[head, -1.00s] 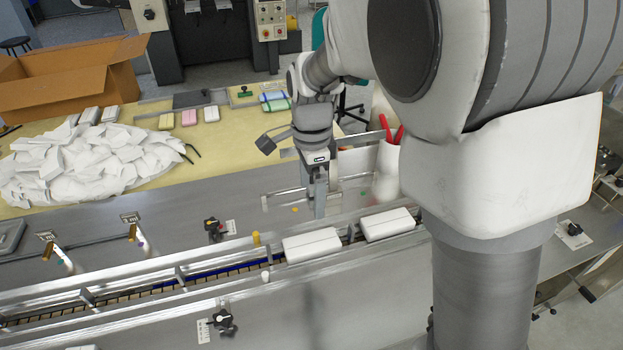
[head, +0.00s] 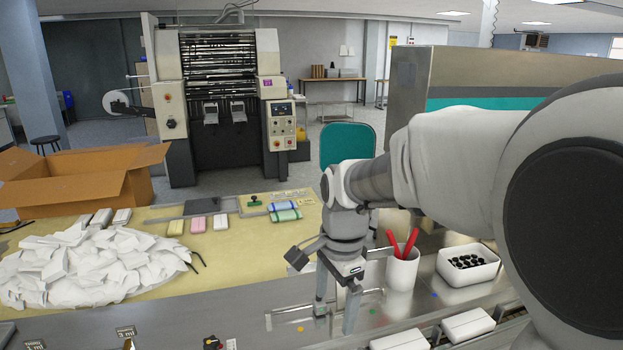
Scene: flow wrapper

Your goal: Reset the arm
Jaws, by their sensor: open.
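My gripper (head: 336,318) is in the head view, pointing down above the grey metal surface of the machine. Its two fingers are apart, and nothing shows between them. My arm reaches in from the right side of the picture. A white cup (head: 402,272) with red-handled tools (head: 403,244) stands just right of my gripper. White wrapped packs (head: 467,324) lie on the conveyor at the bottom right, and another pack (head: 400,341) is cut by the picture's lower edge near the gripper.
A white bin of black parts (head: 468,264) stands right of the cup. A pile of white wrappers (head: 85,268) lies on the left, before an open cardboard box (head: 80,188). Small coloured packs (head: 198,224) lie behind. A teal chair (head: 347,143) stands beyond the table.

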